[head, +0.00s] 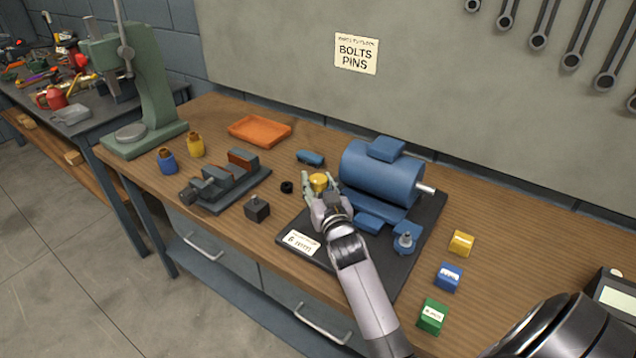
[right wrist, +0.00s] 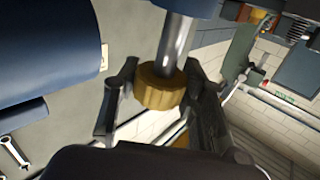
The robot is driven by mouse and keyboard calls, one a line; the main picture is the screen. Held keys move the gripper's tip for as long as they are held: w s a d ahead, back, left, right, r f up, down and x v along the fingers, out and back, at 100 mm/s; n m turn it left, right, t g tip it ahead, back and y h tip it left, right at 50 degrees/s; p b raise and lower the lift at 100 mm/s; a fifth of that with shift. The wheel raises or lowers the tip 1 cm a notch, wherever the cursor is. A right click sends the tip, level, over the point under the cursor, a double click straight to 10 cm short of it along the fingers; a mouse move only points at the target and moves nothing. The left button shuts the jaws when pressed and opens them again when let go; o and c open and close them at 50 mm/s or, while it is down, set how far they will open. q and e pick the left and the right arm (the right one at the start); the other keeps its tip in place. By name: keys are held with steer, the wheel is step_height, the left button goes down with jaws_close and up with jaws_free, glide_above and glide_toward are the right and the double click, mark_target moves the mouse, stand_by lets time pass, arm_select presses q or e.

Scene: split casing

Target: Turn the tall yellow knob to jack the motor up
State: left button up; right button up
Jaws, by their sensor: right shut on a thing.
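The yellow knob (head: 319,181) stands at the left end of the blue motor (head: 383,172), on the dark base plate (head: 411,262). In the right wrist view the knob (right wrist: 160,88) is a ribbed yellow cylinder on a bare metal shaft (right wrist: 176,45). My right gripper (head: 318,190) is shut on the knob; its fingers (right wrist: 160,90) lie on either side of it. The motor's blue body (right wrist: 50,50) fills the left of the right wrist view. My left gripper is not in view.
A vise (head: 225,182) and a small dark block (head: 257,208) are left of the plate. An orange tray (head: 260,130) lies behind. Yellow (head: 461,243), blue (head: 448,277) and green (head: 432,316) boxes stand on the right. A green press (head: 150,90) stands at the left end.

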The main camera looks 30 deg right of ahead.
mark_target(320, 189)
steer(key=c, duration=0.3)
steer(key=shift+c, duration=0.3)
steer(key=shift+m+g+h, duration=0.3)
steer(key=shift+m+h, duration=0.1)
steer(key=shift+h, duration=0.3)
steer(key=o, duration=1.2)
steer(key=v, duration=0.7)
steer(key=shift+s+a, duration=0.1)
steer(key=shift+s, duration=0.2)
